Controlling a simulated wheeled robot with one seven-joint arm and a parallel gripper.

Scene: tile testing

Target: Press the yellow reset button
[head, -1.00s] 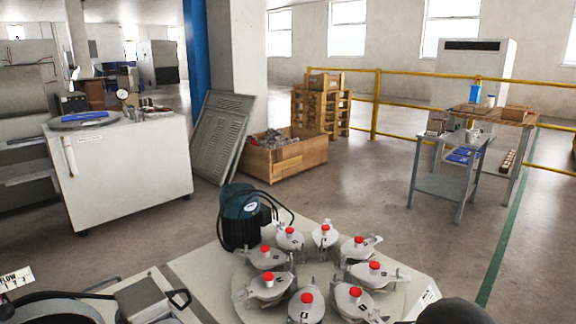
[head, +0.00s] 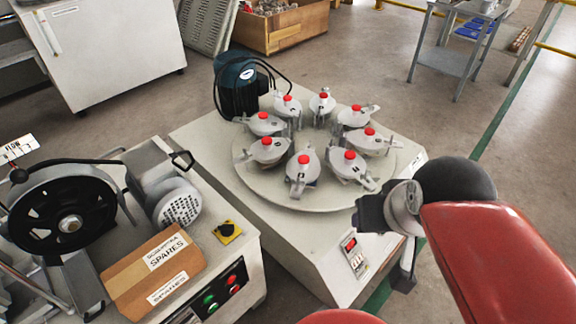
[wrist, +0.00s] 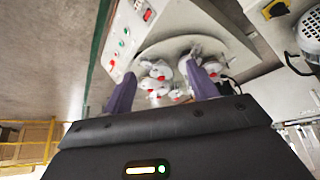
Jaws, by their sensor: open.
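My gripper (wrist: 159,68) is open, with two dark purple fingers spread apart and nothing between them. In the head view my gripper is near the front right corner of the pale machine (head: 330,270) with the round turntable. That machine's front panel (head: 354,256) has a red display and small buttons; it also shows in the wrist view (wrist: 127,35), to the left of the fingers, with small red and green spots. I cannot make out a yellow button on it. Another cabinet has a yellow plate with a black knob (head: 228,231); its label is not readable.
Several grey pots with red knobs stand around the turntable (head: 310,207). A blue-green motor (head: 237,85) is behind it. On the left cabinet are a brown spares box (head: 130,285), a black wheel (head: 62,215) and green and red buttons (head: 221,290). Floor right of the machine is clear.

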